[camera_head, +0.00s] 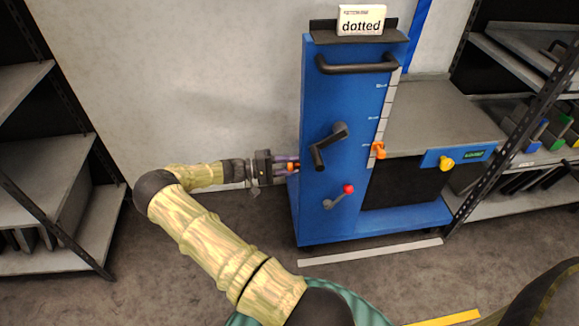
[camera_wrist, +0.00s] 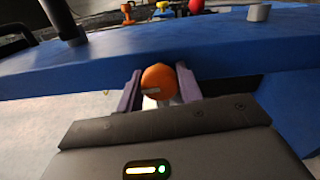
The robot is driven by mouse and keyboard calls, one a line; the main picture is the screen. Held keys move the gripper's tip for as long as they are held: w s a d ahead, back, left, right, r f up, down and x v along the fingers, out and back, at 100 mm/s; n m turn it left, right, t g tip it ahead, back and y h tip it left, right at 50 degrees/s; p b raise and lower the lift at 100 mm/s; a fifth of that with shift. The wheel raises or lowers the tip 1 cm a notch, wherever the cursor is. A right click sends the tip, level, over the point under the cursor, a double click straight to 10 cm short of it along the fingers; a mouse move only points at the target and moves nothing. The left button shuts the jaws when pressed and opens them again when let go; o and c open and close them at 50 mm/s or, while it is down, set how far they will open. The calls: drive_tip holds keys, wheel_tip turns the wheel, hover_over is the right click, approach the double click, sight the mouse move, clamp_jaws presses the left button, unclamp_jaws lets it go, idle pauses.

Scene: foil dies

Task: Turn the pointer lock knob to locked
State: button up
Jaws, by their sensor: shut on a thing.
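A round orange knob (camera_wrist: 158,78) with a pale mark on its face sits at the left side of the blue machine (camera_head: 325,105). My gripper (camera_head: 288,167) reaches in from the left and is shut on this knob. In the wrist view the purple fingers (camera_wrist: 159,88) stand on either side of it. In the head view only a little orange shows between the fingers. I cannot tell from the mark whether the knob is locked. An orange pointer (camera_head: 379,151) stands beside the scale strip (camera_head: 385,115) on the machine's right edge.
The machine front carries a black crank (camera_head: 327,143) and a red-tipped lever (camera_head: 348,188). A yellow knob (camera_head: 446,163) and a small green display (camera_head: 474,154) are on the right panel. Shelves stand left (camera_head: 65,160) and right (camera_head: 510,70). A sign reading "dotted" (camera_head: 361,22) stands on top.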

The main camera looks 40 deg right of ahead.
drive_tip(key=shift+m, duration=0.5)
drive_tip(key=o, duration=1)
drive_tip(key=v, duration=1.7)
drive_tip(key=shift+w+a+p, duration=0.15)
drive_tip(key=shift+w+p, duration=0.05)
drive_tip(key=shift+p, duration=0.1)
drive_tip(key=shift+f, duration=0.1)
